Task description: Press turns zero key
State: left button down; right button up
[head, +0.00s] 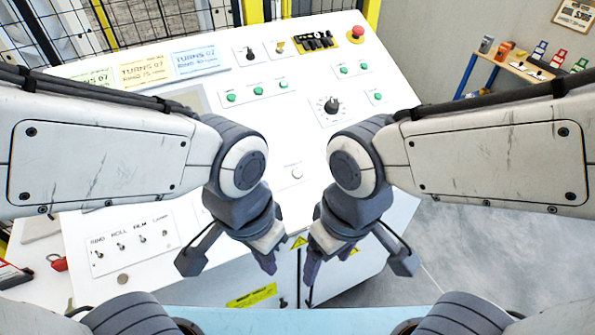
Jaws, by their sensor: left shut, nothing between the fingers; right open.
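A white sloped control panel (285,125) fills the middle of the head view. No key on it can be read as the turns zero key. Cards marked TURNS 07 (145,72) lie at its upper left. Green buttons (258,91) sit in its upper part. A single pale round button (297,173) with a tiny unreadable label is lower, between my arms. My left gripper (268,262) is shut and empty near the panel's lower edge. My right gripper (311,268) is open and empty just right of it. My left arm hides part of the panel's left side, including part of a grey screen (188,100).
A red emergency stop (356,33) and a black dial (331,106) are on the panel's right. Labelled toggle switches (122,246) are at lower left.

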aim_at(296, 172)
jog(key=u, duration=1.3)
jog(key=k, duration=0.65)
jog(key=z, duration=1.6)
